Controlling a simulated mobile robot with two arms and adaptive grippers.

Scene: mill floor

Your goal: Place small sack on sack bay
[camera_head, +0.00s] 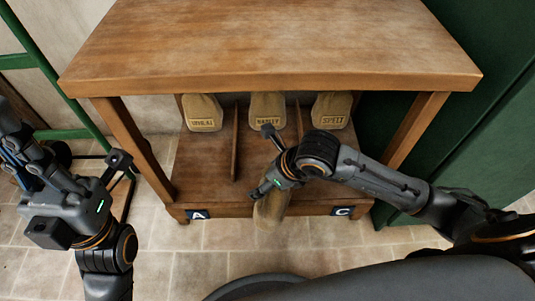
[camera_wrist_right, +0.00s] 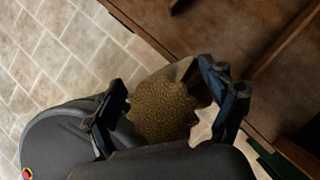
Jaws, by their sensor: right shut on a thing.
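My right gripper (camera_head: 268,189) is shut on a small tan sack (camera_head: 270,212), which hangs roughly upright at the front edge of the sack bay, near its middle. In the right wrist view, the sack's pebbly golden top (camera_wrist_right: 160,108) shows between the two fingers. The sack bay is the low wooden shelf (camera_head: 205,165) under the tabletop, split by upright dividers. Labels A (camera_head: 197,214) and C (camera_head: 342,211) show on its front; the middle stretch is hidden by the sack. My left gripper (camera_head: 48,232) is at the left, away from the bay; its fingers are unclear.
Three labelled sacks stand at the back of the bay: left (camera_head: 203,112), middle (camera_head: 267,111) and right (camera_head: 331,110). The wooden tabletop (camera_head: 270,45) overhangs the bay. Dividers (camera_head: 235,145) and table legs (camera_head: 135,150) limit sideways room.

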